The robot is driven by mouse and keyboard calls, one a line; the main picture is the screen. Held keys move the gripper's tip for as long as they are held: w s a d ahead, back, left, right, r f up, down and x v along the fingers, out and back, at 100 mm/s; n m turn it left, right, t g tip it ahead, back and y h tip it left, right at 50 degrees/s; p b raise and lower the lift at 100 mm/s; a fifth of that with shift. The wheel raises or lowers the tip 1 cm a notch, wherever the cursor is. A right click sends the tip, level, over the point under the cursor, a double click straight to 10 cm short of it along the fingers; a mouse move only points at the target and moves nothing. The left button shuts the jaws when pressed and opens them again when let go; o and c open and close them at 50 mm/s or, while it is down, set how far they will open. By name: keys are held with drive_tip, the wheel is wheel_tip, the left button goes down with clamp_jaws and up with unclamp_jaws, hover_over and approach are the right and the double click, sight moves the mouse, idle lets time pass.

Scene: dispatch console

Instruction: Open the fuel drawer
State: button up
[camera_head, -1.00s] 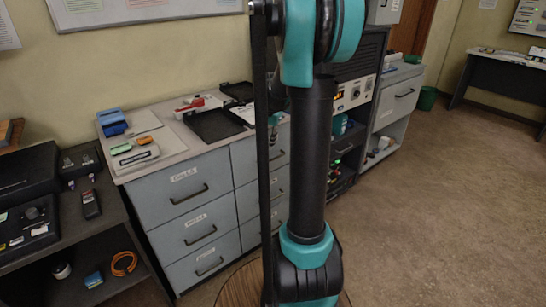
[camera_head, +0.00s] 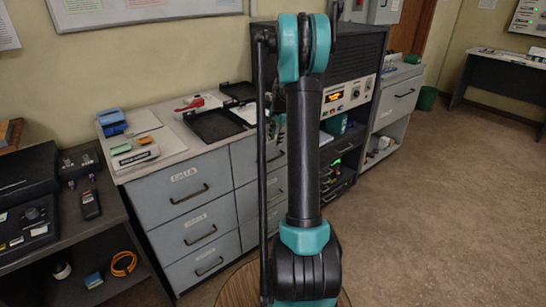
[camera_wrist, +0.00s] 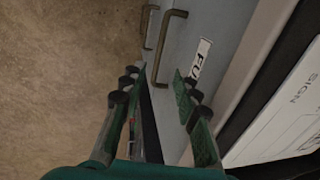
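In the wrist view, a grey drawer front with a white label (camera_wrist: 202,60) reading "FU", the rest cut off by my finger, has a bar handle (camera_wrist: 168,45). My gripper (camera_wrist: 160,84) is open and empty, its two fingers apart. The drawer looks shut.
A second handle (camera_wrist: 149,22) lies beyond the first in the wrist view. A paper reading "SIGN" (camera_wrist: 290,110) lies on the worktop close to the gripper's right. In the head view, a dark side table (camera_head: 70,230) stands left; open floor (camera_head: 440,200) lies right.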

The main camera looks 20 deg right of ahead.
sight(273, 155)
drive_tip(key=f, duration=0.3)
drive_tip(key=w+f, duration=0.1)
drive_tip(key=f, duration=0.3)
drive_tip(key=w+f, duration=0.1)
drive_tip(key=f, duration=0.2)
drive_tip(key=shift+a+f, duration=0.35)
clamp_jaws()
